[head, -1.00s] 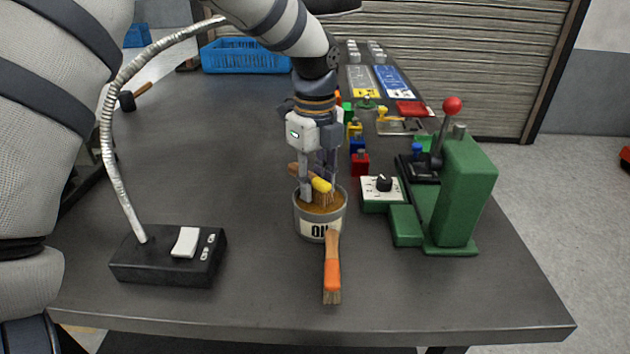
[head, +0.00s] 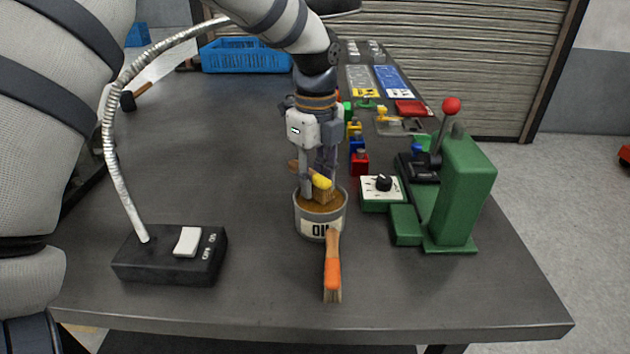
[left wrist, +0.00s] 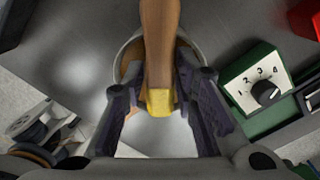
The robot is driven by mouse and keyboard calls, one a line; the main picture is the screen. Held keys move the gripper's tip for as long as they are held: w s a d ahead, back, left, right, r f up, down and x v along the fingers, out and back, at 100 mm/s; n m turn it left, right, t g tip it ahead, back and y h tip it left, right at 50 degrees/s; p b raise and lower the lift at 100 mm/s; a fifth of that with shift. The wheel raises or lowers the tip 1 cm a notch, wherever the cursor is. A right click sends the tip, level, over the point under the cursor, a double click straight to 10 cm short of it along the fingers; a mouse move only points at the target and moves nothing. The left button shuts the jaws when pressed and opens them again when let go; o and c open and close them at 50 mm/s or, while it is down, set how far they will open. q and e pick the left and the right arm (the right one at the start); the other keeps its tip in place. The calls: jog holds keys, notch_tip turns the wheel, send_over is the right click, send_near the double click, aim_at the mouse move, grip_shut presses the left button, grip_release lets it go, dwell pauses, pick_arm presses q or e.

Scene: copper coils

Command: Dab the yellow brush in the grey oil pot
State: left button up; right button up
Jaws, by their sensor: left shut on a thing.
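My left gripper (head: 317,183) points down over the grey oil pot (head: 320,226), which has an "OIL" label and brown contents. It is shut on the yellow brush (head: 320,182), whose bristles reach down inside the pot's rim. The bristle tips are hard to tell from the brown oil. In the left wrist view, the brush's wooden handle and yellow band (left wrist: 160,102) lie between the fingers, with the pot's rim (left wrist: 124,62) behind. My right gripper is not in view.
A green press (head: 462,195) and a dial box (head: 382,190) stand to the right. A black lamp base (head: 170,258) stands at left front. Colored blocks (head: 359,163) stand behind; the table between lamp and pot is clear.

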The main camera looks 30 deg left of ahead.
aim_at(315, 175)
pick_arm(q)
jog(key=shift+r+p, duration=0.3)
jog(key=shift+r, duration=2.85)
jog(key=shift+f, duration=0.1)
